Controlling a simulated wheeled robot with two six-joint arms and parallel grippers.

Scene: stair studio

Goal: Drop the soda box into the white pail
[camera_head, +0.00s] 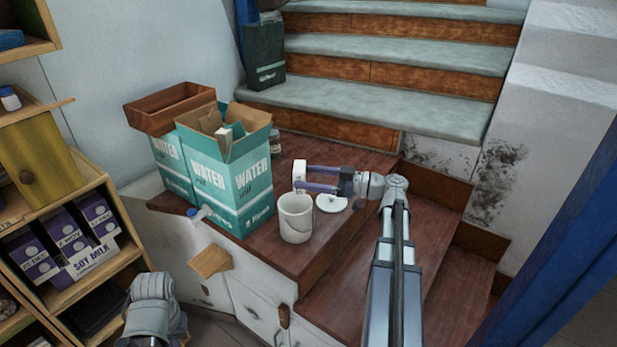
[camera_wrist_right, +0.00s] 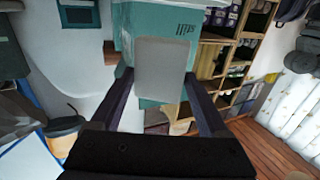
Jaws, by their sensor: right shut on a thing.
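The soda box (camera_head: 299,172) is a small white box with a dark mark on its side. My right gripper (camera_head: 303,179) is shut on it, above the landing and close above the back of the white pail. In the right wrist view the box shows as a plain pale face (camera_wrist_right: 160,68) between the two dark fingers. The white pail (camera_head: 295,222) stands upright on the brown landing, its opening facing up; its inside is mostly hidden. My left arm's end (camera_head: 152,310) shows at the lower left, and its jaws cannot be made out.
A white round lid (camera_head: 331,203) lies right of the pail. A dark jar (camera_head: 274,142) is behind. Shelves with soy milk cartons (camera_head: 85,262) are at left, stairs (camera_head: 380,100) at the back.

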